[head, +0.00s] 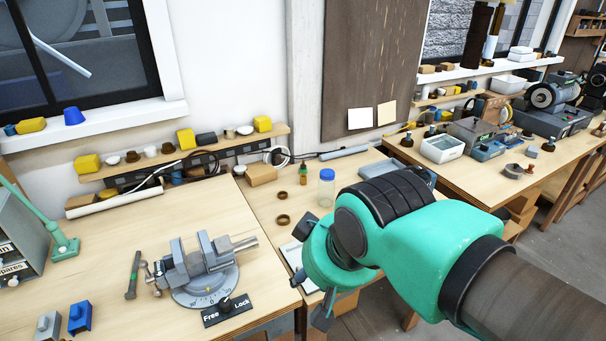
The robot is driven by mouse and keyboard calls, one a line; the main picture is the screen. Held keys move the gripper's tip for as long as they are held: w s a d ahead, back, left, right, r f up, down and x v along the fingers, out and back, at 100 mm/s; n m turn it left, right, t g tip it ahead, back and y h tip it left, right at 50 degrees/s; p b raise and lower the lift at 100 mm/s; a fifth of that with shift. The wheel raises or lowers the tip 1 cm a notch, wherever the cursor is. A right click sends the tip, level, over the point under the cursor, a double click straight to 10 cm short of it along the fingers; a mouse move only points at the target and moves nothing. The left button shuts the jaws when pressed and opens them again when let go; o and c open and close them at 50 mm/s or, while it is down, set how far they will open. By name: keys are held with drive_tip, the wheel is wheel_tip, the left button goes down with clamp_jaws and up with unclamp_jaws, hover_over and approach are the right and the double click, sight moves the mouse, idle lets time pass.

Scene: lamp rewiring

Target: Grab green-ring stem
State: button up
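I cannot make out for certain a stem with a green ring. A thin dark rod with a green section (131,276) lies on the left bench, just left of the grey vise (200,265); it is too small to tell whether it is the stem. My gripper (311,298) hangs at the front edge of the middle bench, to the right of the vise and apart from the rod. My green and black arm hides most of it, and its fingertips are only partly seen. I see nothing held in it.
A "Free / Lock" plate (226,311) is in front of the vise. Blue and grey blocks (80,317) sit at the front left. Two brown rings (283,219) and a blue-capped jar (326,188) stand behind my gripper. The bench between vise and back shelf is mostly clear.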

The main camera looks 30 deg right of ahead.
drive_tip(key=shift+o, duration=0.9)
drive_tip(key=w+d+r+m+p, duration=0.15)
drive_tip(key=w+r+p, duration=0.3)
drive_tip(key=w, duration=0.45)
drive_tip(key=w+d+r+n+p, duration=0.1)
drive_tip(key=w+d+r+p, duration=0.3)
drive_tip(key=w, duration=0.5)
drive_tip(key=w+d+r+m+p, duration=0.1)
drive_tip(key=w+d+p, duration=0.2)
drive_tip(key=w, duration=0.6)
drive_tip(key=w+d+r+m+p, duration=0.1)
drive_tip(key=w+d+p, duration=0.2)
drive_tip(key=w, duration=0.7)
drive_tip(key=w+d+f+g+h+p, duration=0.1)
drive_tip(key=w+d+f+p, duration=0.35)
drive_tip(key=w, duration=0.25)
drive_tip(key=w+d+f+p, duration=0.3)
drive_tip(key=w+d, duration=0.2)
drive_tip(key=w, duration=0.3)
drive_tip(key=w+d+f+m+p, duration=0.1)
drive_tip(key=w+d+f+p, duration=0.4)
drive_tip(key=f, duration=0.8)
drive_tip(key=shift+w+d+f+h+p, duration=0.35)
drive_tip(key=shift+w+d, duration=1.3)
drive_tip(key=shift+d, duration=0.75)
drive_tip(key=shift+f+m, duration=0.15)
drive_tip(key=shift+m, duration=0.1)
